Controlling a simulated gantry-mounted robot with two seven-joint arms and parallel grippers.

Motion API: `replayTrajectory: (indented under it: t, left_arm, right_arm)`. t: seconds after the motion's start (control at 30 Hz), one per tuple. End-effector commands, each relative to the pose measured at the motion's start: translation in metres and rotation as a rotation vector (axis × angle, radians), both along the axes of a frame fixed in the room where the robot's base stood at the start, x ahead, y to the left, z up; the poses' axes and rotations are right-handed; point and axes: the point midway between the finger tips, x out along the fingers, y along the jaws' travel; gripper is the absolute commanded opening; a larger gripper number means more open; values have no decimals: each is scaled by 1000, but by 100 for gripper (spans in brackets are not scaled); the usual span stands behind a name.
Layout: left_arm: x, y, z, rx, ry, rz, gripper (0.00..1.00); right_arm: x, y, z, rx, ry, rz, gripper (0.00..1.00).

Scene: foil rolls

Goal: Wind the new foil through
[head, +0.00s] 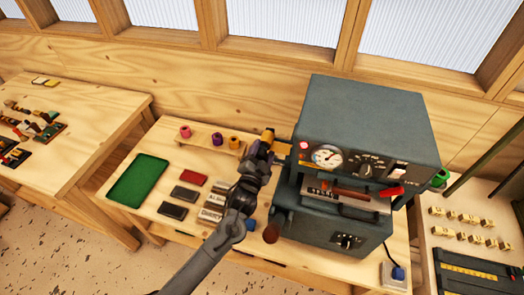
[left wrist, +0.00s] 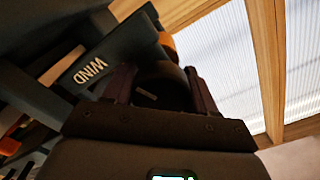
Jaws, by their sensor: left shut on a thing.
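The dark grey foil press (head: 365,125) stands on the bench, with a dial, knobs and a red-handled part on its front. My left gripper (head: 262,151) is at the upper left side of the press. In the left wrist view it is shut on a dark round knob (left wrist: 150,96), beside a plate lettered WIND (left wrist: 90,68). A gold-orange roll (head: 268,135) shows just beyond the gripper at the press's left side. A green roll (head: 440,178) is at the press's right side. Three rolls, red-pink (head: 185,131), purple (head: 218,139) and yellow (head: 234,143), stand on a wooden rack. My right gripper is out of view.
A green tray (head: 139,179) lies at the bench's left. Dark and red blocks (head: 193,177) and lettered plates (head: 211,215) lie left of my arm. A side table (head: 90,105) at left and a surface with brass type (head: 470,225) at right hold other items.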

Motion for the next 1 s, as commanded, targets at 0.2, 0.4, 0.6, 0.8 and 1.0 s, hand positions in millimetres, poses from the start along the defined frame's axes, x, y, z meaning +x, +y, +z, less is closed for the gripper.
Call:
replayTrajectory:
  t: [0.2,0.4,0.6,0.8,1.0]
  left_arm:
    - [0,0,-1,119,-33,1,27]
    - [1,1,-3,130,-33,3,26]
    - [1,3,-5,130,-30,4,26]
    - [1,4,-6,130,-26,7,26]
    - [1,5,-8,131,-24,8,26]
  right_arm:
    - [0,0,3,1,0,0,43]
    - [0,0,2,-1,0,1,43]
    - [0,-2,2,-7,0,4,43]
    - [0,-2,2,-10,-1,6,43]
    - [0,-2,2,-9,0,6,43]
